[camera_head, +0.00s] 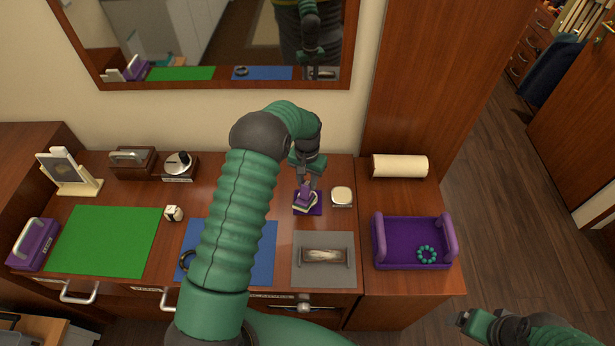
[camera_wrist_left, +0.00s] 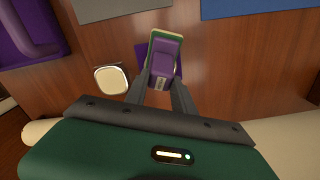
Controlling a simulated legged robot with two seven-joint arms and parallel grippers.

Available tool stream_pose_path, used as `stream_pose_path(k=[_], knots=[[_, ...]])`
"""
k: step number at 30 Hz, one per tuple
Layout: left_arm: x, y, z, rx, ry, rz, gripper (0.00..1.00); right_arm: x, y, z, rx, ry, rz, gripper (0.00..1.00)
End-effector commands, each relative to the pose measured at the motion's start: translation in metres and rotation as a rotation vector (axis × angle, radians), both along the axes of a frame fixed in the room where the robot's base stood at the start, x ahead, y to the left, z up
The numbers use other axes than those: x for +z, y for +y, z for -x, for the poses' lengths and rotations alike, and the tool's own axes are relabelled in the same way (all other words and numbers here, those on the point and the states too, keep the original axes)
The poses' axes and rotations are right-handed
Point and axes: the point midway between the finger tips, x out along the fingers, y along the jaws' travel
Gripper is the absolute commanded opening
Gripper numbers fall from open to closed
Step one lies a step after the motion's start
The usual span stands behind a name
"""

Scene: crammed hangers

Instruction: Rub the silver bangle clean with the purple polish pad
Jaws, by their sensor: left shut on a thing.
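The purple polish pad (camera_head: 306,200) has a pale, green-edged base and stands at a small purple mat at the back of the desk. My left gripper (camera_head: 308,182) reaches down to it. In the left wrist view, the fingers (camera_wrist_left: 163,88) are shut on the pad's purple block (camera_wrist_left: 163,60). A dark ring (camera_head: 187,260), which may be the tarnished silver bangle, lies at the left edge of the blue mat (camera_head: 262,250). My left arm hides much of that mat. My right gripper (camera_head: 466,319) is low at the right, away from the desk; its jaws are unclear.
A white-topped pot (camera_head: 342,196) stands right of the pad. A purple tray (camera_head: 393,262) holds a teal bead bracelet (camera_head: 427,254). The green mat (camera_head: 105,240) is bare.

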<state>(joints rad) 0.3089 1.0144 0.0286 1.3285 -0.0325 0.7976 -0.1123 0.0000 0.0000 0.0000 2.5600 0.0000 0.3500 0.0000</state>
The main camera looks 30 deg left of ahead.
Motion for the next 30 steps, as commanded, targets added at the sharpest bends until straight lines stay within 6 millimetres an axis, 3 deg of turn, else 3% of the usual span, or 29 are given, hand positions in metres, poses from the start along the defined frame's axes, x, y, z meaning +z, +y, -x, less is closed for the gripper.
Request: stream_pose_path(k=[13, 30], knots=[[-0.003, -0.013, 0.022, 0.0, 0.003, 0.0, 0.0, 0.009, 0.0, 0.0, 0.0, 0.0, 0.0, 0.87], [-0.002, 0.002, -0.003, 0.001, -0.001, -0.001, 0.0, -0.002, 0.0, 0.0, 0.0, 0.0, 0.0, 0.87]])
